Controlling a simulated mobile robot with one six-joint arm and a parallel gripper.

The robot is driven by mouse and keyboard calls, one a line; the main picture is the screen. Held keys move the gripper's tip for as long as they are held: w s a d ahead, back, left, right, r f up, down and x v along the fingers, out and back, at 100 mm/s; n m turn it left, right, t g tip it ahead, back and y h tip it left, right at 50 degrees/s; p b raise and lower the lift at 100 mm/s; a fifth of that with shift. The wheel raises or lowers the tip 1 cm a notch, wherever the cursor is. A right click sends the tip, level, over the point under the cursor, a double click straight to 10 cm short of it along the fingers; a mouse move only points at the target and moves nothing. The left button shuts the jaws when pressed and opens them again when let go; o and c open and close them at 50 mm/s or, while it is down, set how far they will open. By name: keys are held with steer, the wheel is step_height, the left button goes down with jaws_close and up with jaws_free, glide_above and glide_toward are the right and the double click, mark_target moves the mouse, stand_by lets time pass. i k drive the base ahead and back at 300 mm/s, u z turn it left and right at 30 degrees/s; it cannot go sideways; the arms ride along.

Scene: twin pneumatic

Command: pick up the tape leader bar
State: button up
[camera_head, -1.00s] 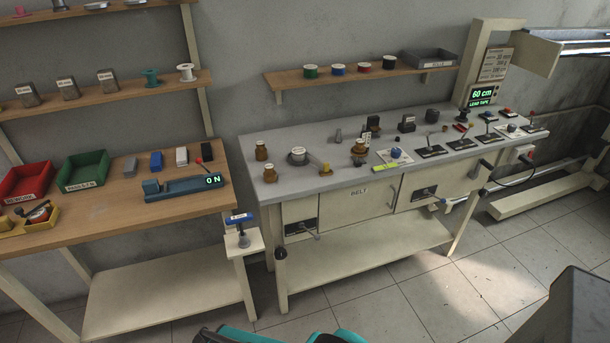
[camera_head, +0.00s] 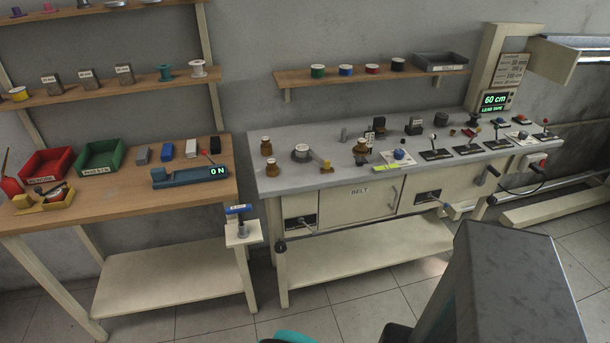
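I cannot tell for sure which thing is the tape leader bar. A green-lit display (camera_head: 495,101) at the back right of the grey bench reads "60 cm" and "LEAD TAPE". A small yellow-green bar (camera_head: 387,168) lies at the front edge of that bench. A blue bar with a white label (camera_head: 238,209) tops a small stand on a cream ledge between the two benches. My gripper is not in view; only teal and grey parts, apparently mine, show at the bottom.
The grey bench (camera_head: 300,186) carries jars, spools and several levers, with cranks on its front. The wooden bench (camera_head: 130,199) holds a red bin (camera_head: 47,163), a green bin (camera_head: 101,158), small blocks and a blue device (camera_head: 186,177). Tiled floor (camera_head: 360,317) is open in front.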

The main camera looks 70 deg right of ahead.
mark_target(327, 169)
steer(key=u, duration=0.25)
steer(key=k, duration=1.5)
steer(key=z, duration=0.4)
steer(key=i, duration=1)
steer(key=z, duration=0.05)
